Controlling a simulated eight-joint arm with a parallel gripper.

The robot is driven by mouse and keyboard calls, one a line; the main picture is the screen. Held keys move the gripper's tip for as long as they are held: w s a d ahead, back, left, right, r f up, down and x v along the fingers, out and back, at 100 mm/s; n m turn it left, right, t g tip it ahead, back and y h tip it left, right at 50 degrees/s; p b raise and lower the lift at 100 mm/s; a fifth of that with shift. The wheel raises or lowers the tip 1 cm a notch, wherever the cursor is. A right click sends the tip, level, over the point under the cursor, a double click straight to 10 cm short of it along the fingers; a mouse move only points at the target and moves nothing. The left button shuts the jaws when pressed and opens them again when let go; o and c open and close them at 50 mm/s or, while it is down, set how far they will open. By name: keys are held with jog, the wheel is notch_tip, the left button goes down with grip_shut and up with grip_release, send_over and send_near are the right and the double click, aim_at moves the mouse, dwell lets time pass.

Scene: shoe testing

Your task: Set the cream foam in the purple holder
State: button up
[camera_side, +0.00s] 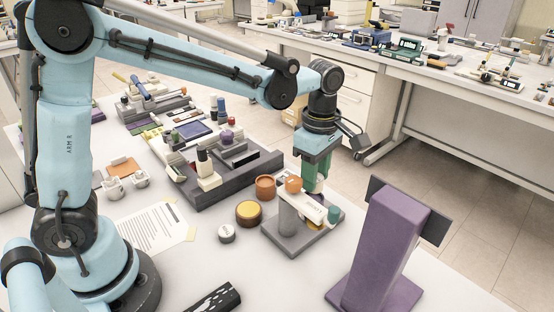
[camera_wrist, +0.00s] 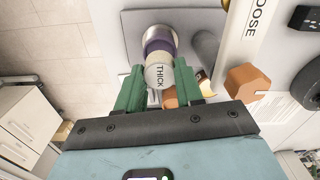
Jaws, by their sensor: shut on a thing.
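My gripper (camera_side: 315,182) points down over a grey test stand (camera_side: 290,238), and its green fingers stand close together. In the wrist view the gripper (camera_wrist: 158,82) has its fingers on both sides of a cream cylindrical piece marked THICK (camera_wrist: 157,75), which I take for the cream foam. A purple band (camera_wrist: 158,45) and a silver part (camera_wrist: 157,32) show beyond it in line; whether they touch it I cannot tell. The foam is hidden in the side view. A tall purple block (camera_side: 385,240), the likely holder, stands upright at the right, apart from my gripper.
A white arm marked LOOSE (camera_wrist: 250,35) and a grey post (camera_wrist: 205,47) are close to the fingers. A dark tray (camera_side: 230,180) is behind.

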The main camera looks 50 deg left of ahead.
jog(key=shift+f, duration=0.6)
jog(key=shift+f, duration=0.9)
dwell(1.1)
jog(key=o, duration=1.1)
notch_tip(320, 180, up, 12)
jog(key=s+a+f+m+t, duration=0.2)
jog(key=s+a+m, duration=0.1)
jog(key=m, duration=0.3)
jog(key=s+a+f+m+t, duration=0.1)
jog(key=s+a+m+t, duration=0.1)
jog(key=m, duration=0.5)
jog(key=s+a+f+m+t, duration=0.2)
jog(key=s+a+m+t, duration=0.1)
jog(key=s+m, duration=0.3)
jog(key=shift+s+a+f+m, duration=0.15)
jog(key=shift+a+f+m, duration=0.15)
jog(key=shift+a+m, duration=0.15)
